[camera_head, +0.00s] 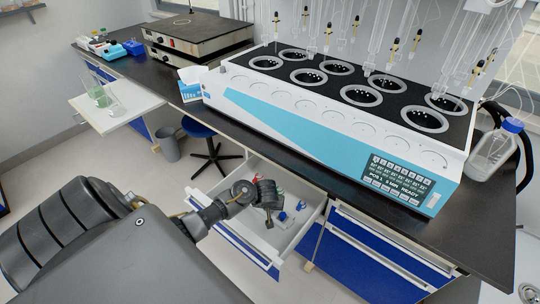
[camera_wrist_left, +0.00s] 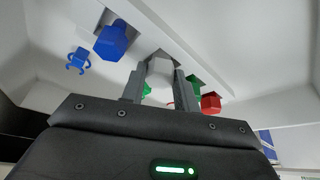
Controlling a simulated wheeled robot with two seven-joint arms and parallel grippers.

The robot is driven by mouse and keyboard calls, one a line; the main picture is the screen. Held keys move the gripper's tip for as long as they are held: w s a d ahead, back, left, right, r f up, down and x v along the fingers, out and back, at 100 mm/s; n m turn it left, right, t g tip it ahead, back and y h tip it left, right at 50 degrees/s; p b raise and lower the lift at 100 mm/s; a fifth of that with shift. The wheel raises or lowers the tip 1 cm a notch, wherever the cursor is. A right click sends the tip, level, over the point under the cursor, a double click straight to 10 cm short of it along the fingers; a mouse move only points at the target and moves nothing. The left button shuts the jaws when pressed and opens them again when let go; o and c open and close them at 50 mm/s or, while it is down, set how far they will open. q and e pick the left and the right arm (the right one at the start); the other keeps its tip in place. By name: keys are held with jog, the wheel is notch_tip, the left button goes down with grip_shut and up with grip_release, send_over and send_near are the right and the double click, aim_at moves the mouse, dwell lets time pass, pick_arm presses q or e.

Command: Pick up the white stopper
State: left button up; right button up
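The white stopper (camera_wrist_left: 160,72) lies in the open drawer (camera_head: 226,222), between the two fingers of my left gripper (camera_wrist_left: 160,86). The fingers press close on both its sides and appear shut on it. In the head view my left gripper (camera_head: 267,208) reaches down into the drawer and hides the white stopper. The stopper appears low, near the drawer floor. My right gripper is not in view.
The dark bench (camera_head: 480,238) with the distiller (camera_head: 300,115) stands above and behind.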

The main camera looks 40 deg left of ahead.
pick_arm(q)
jog(key=shift+c, duration=1.4)
jog(key=shift+r, duration=0.1)
